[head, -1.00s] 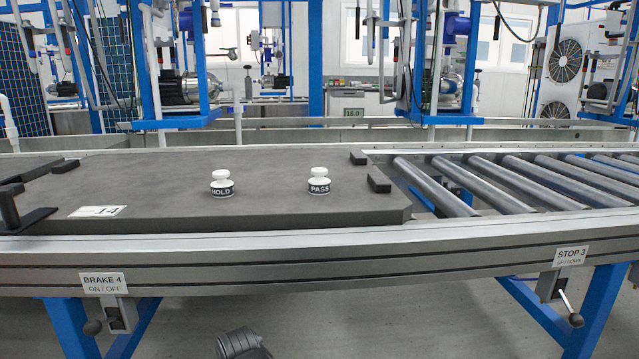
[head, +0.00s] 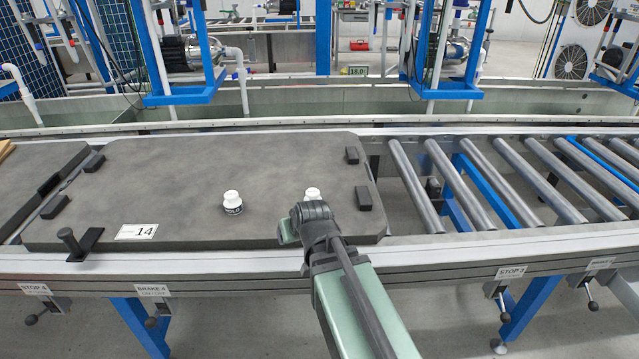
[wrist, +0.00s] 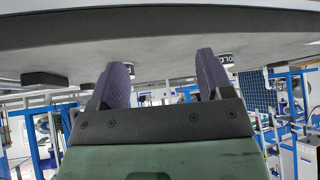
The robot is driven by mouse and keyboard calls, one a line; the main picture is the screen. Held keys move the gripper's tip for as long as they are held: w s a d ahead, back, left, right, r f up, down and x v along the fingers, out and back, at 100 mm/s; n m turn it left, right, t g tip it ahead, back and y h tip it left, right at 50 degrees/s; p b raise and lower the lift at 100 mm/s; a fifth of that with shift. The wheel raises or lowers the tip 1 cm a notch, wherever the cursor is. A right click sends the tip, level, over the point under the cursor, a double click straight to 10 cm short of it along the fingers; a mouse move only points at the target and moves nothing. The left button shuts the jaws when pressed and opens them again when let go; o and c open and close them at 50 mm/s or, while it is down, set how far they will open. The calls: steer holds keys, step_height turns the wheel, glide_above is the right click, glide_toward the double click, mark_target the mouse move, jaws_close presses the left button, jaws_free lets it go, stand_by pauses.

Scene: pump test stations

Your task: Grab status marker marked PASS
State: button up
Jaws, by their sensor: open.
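The PASS marker (head: 312,192) stands on the grey pallet plate (head: 170,180). Only its white knob shows in the head view, because my arm's end hides its label. The white HOLD marker (head: 232,203), with a dark label band, stands to its left. In the wrist view, which is upside down, my gripper (wrist: 162,62) is open and empty, with its two purple-grey fingers apart. The HOLD marker (wrist: 227,60) shows just beyond the right finger. A small light-and-dark bit by the left finger may be the PASS marker; I cannot tell. In the head view my wrist covers the fingers.
Low black blocks (head: 363,198) stand on the plate's edges. Steel rollers (head: 480,185) lie to the right. The plate behind the markers is clear.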

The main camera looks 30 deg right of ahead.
mark_target(313, 194)
steer(key=w+d+r+m+t+h, duration=0.25)
steer(key=d+r+t, duration=0.3)
steer(key=d, duration=0.35)
steer(key=shift+n+g, duration=0.45)
steer(key=shift+g, duration=0.1)
steer(key=b+x, duration=0.2)
steer(key=x, duration=0.3)
steer(key=shift+w+a, duration=0.15)
steer(key=shift+w, duration=0.25)
steer(key=b+x, duration=0.3)
steer(key=x, duration=0.2)
steer(key=shift+r, duration=0.1)
steer(key=c, duration=1)
steer(key=shift+c, duration=0.2)
steer(key=shift+r, duration=0.1)
